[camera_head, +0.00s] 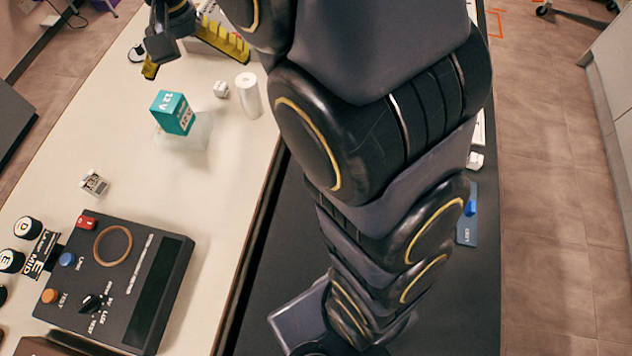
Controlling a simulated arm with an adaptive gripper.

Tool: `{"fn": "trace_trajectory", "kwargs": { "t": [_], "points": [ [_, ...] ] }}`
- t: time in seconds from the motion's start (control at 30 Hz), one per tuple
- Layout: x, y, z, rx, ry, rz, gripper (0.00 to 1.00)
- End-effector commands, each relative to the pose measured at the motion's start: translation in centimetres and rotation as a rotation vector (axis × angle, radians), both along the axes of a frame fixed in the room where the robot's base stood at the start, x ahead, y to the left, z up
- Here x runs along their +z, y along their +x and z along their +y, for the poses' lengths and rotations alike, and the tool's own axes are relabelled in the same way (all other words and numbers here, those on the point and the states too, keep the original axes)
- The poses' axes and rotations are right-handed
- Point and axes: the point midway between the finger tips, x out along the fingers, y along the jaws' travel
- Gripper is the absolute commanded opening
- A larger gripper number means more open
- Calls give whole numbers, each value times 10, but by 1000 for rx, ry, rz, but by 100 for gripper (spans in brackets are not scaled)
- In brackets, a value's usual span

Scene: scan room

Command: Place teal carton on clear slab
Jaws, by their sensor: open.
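The teal carton (172,113) has a white label marked "12 V" and stands left of centre on the pale table. The clear slab (200,137) is a see-through block at its lower right. The carton's lower part overlaps the slab in the picture and seems to rest on it, a little towards its left back side. Exact contact under the carton is hidden. My gripper (164,32) is at the top left, above and apart from the carton. It is open and holds nothing that I can see.
A white cylinder (248,96) and a small white cube (221,89) stand right of the carton. A dark control box (118,282) fills the near table. A small clear item (94,183) lies between. The table's left middle is clear.

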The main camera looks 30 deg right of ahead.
Motion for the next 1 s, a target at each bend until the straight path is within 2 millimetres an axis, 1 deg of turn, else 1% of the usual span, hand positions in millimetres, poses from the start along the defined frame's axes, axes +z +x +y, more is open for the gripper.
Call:
{"fn": "trace_trajectory", "kwargs": {
  "t": [0.03,0.07,0.1,0.17,0.2,0.27,0.3,0.4,0.5,0.6,0.67,1.0],
  "points": [
    [7,-26,-6,36,4,6,99],
    [9,-40,-9,60,7,11,99],
    [12,-60,-13,92,11,20,99],
    [13,-89,-19,142,17,31,99],
    [13,-108,-22,175,22,37,99],
    [11,-137,-25,226,30,47,99],
    [9,-155,-27,257,35,53,99],
    [5,-193,-32,326,38,54,99],
    [-3,-220,-34,378,44,63,99],
    [-8,-236,-35,408,50,72,99],
    [-10,-241,-36,416,52,73,99],
    [-10,-242,-35,423,57,73,99]
  ]
}}
